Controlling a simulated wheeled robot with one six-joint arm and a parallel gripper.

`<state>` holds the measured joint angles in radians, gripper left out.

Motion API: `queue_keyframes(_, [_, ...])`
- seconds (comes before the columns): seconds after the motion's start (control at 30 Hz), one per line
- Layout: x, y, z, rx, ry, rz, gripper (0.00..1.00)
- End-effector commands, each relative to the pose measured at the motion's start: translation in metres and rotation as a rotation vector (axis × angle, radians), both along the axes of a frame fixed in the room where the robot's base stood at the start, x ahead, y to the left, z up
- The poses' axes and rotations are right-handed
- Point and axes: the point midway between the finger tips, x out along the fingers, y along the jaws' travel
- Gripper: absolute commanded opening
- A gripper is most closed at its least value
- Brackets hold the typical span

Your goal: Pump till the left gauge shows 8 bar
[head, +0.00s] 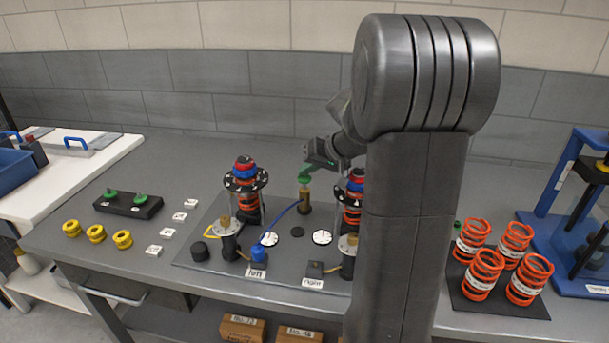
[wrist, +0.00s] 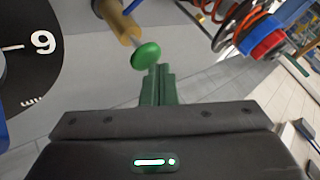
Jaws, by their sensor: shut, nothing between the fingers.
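The pump, a brass cylinder (head: 305,202) with a green knob (head: 304,179) on top, stands at the back of the grey fixture plate. A blue hose (head: 285,215) runs from it toward the blue block (head: 258,254) by the "left" label (head: 256,273). A white dial (head: 269,239) lies behind that label; its reading is too small to tell. My gripper (head: 309,165) is at the knob, its fingers shut and empty. In the wrist view the closed green fingertips (wrist: 160,72) are close to the green knob (wrist: 147,56); I cannot tell whether they touch.
Spring struts (head: 246,198) stand left and right of the pump; my arm partly hides the right one. Another white dial (head: 322,237) lies near the "right" label (head: 312,283). Orange springs (head: 482,275) stand at right. A black disc marked 9 (wrist: 25,70) fills the wrist view's left edge.

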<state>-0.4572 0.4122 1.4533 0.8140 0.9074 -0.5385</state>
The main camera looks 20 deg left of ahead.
Motion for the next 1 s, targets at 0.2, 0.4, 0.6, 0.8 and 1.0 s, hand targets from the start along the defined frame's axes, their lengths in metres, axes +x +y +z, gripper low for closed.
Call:
queue_keyframes(0.2, [0.0,0.0,-0.004,-0.001,0.001,0.001,0.0])
queue_keyframes(0.4, [0.0,0.0,-0.006,-0.001,0.001,0.001,0.0])
queue_keyframes(0.6, [0.0,0.0,-0.008,-0.001,0.002,0.0,0.0])
queue_keyframes(0.8, [0.0,0.0,-0.011,-0.001,0.002,0.0,0.0])
queue_keyframes(1.0, [0.0,0.0,-0.013,-0.001,0.002,0.0,0.0])
